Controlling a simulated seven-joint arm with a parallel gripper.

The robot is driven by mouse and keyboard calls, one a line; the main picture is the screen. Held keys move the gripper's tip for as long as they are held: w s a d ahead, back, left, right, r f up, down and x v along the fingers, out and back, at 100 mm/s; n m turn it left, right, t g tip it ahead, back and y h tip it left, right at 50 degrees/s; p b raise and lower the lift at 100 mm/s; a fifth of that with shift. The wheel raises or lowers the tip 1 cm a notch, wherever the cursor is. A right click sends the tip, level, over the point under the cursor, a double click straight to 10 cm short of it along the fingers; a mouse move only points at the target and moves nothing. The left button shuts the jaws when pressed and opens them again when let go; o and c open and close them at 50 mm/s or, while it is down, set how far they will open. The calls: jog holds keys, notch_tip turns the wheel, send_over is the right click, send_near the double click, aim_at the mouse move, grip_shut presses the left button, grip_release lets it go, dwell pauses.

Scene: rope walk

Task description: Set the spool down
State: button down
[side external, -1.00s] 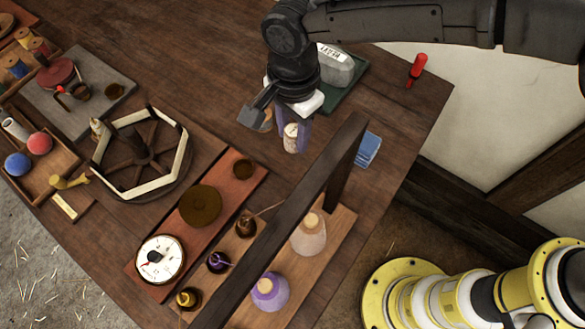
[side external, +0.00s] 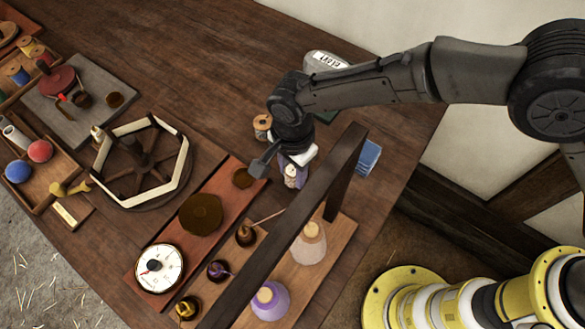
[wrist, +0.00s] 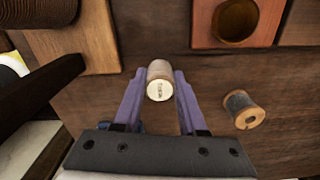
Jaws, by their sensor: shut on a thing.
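My gripper (wrist: 160,88) is shut on a pale spool (wrist: 160,90), with a purple finger on either side of it. The spool has a light wooden rim and a white labelled end facing the wrist camera. In the side view the spool (side external: 291,171) shows only partly below my gripper, beside the dark rail of the bottle rack. I cannot tell whether its bottom touches the table. A second spool with grey thread (wrist: 243,108) stands apart on the table to the right in the wrist view; it also shows in the side view (side external: 262,122).
A reddish board (side external: 170,245) with round wells and a dial lies at left. A blue block (side external: 368,157) lies right. Bare table (side external: 215,110) is free at upper left.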

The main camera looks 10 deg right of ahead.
aim_at(292, 170)
jog(key=shift+f, duration=0.1)
jog(key=shift+c, duration=2.3)
grip_release()
notch_tip(292, 170, up, 12)
